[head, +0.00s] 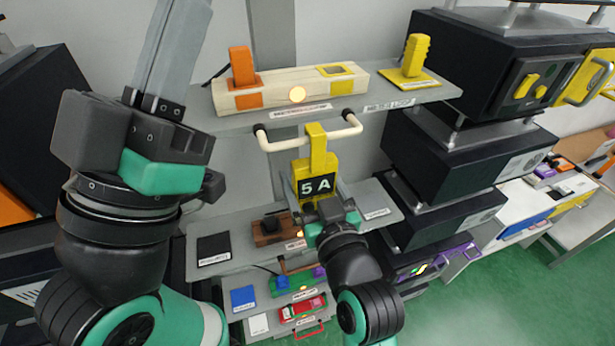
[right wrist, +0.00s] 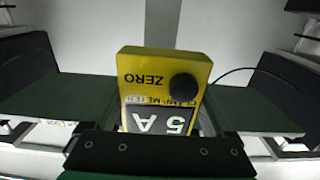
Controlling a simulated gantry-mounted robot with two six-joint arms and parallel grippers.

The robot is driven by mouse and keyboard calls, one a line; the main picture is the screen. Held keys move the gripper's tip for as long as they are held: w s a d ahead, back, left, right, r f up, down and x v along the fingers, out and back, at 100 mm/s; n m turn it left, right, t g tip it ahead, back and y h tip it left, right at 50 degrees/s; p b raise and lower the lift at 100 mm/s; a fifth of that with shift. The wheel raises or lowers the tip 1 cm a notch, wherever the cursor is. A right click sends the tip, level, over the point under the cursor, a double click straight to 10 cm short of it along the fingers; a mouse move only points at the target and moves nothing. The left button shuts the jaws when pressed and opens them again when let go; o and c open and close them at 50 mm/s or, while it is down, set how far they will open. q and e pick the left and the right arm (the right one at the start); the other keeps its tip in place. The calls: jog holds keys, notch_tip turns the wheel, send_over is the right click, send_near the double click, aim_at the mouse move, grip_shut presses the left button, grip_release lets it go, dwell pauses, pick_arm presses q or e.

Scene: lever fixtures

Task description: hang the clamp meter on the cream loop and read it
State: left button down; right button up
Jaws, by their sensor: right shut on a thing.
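The clamp meter (head: 301,168) is yellow with a dark display reading "5 A". In the head view it is upright, its yellow top crossing the bar of the cream loop (head: 283,144). The top hides that bit of bar; I cannot tell whether it is closed around it or in front of it. My right gripper (head: 325,206) is shut on the meter's lower body. In the right wrist view the meter (right wrist: 160,75), with "ZERO" and a black knob, appears upside down between the fingers. My left gripper (head: 172,50) is raised at the upper left, away from the meter; its opening is unclear.
Above the loop, a shelf (head: 387,95) carries a cream block (head: 270,100) with a lit lamp and orange lever, and a yellow lever fixture (head: 415,58). Lower shelves hold brown, green and red fixtures. Black cabinets (head: 470,150) stand at the right.

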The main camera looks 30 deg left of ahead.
aim_at(316, 195)
jog(key=o, duration=1.3)
jog(key=b+v, duration=0.1)
jog(key=v, duration=0.5)
jog(key=shift+s+d, duration=0.1)
jog(key=s+d+r+p, duration=0.1)
jog(key=p, duration=0.2)
jog(key=shift+s+d, duration=0.1)
jog(key=shift+d, duration=0.05)
jog(key=p+v, duration=0.1)
jog(key=v, duration=0.2)
jog(key=shift+s+d+f+p, duration=0.15)
jog(key=shift+s+f+p, duration=0.1)
jog(key=shift+f+p, duration=0.15)
